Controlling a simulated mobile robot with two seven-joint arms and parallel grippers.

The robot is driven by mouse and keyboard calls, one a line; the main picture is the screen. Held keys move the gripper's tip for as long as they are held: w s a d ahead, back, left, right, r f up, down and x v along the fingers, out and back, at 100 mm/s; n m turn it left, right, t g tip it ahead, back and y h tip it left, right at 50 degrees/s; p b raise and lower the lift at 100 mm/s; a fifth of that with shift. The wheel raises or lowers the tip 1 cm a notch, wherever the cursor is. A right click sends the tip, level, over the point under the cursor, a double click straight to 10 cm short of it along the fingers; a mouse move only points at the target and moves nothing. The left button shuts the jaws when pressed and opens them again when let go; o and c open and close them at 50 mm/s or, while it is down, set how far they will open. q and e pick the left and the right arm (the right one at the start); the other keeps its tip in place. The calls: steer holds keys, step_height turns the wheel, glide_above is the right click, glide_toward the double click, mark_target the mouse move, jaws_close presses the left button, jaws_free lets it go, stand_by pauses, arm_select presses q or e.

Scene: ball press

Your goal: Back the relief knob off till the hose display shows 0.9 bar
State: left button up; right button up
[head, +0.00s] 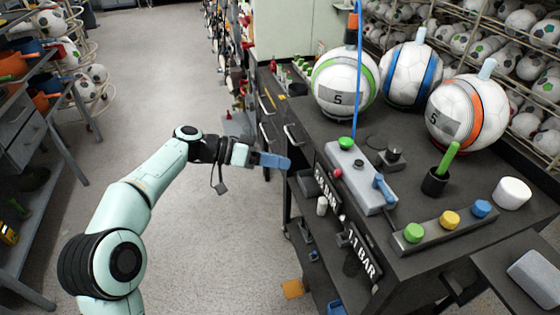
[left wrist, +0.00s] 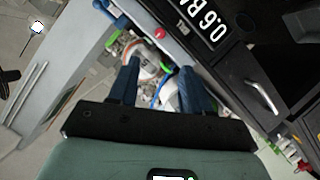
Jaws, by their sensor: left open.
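My left gripper (head: 274,161) has blue fingers and is open and empty, in the air left of the bench, apart from the grey control box (head: 350,170). In the left wrist view its two fingers (left wrist: 160,85) stand apart. The box carries a green knob (head: 345,143), a red button (head: 337,173) and a blue lever (head: 383,187). Which knob is the relief knob I cannot tell. One bench-front display (head: 328,192) reads 0.6 BAR in the left wrist view (left wrist: 205,20); another (head: 362,255) reads 1.1 BAR. Neither is clearly the hose's. My right gripper is out of view.
A blue hose (head: 357,80) hangs down near the box. Three balls stand at the bench back, one with a green band (head: 343,82). A front block holds green, yellow (head: 449,220) and blue caps. A black cup (head: 435,182) holds a green stick.

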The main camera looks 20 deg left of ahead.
arm_select(q)
step_height(320, 180, down, 7)
steer(key=d+g+y+p, duration=0.1)
steer(key=d+p, duration=0.1)
steer(key=m+t+y+p, duration=0.2)
steer(key=m+t+p, duration=0.2)
steer(key=m, duration=0.2)
glide_toward(335, 172)
steer(key=p+x, duration=0.2)
steer(key=x, duration=0.5)
steer(key=shift+d+f, duration=0.1)
steer(key=shift+w+d+f, duration=0.25)
steer(key=shift+w, duration=0.05)
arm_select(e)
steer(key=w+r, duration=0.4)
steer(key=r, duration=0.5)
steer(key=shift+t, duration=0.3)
arm_select(q)
jaws_close()
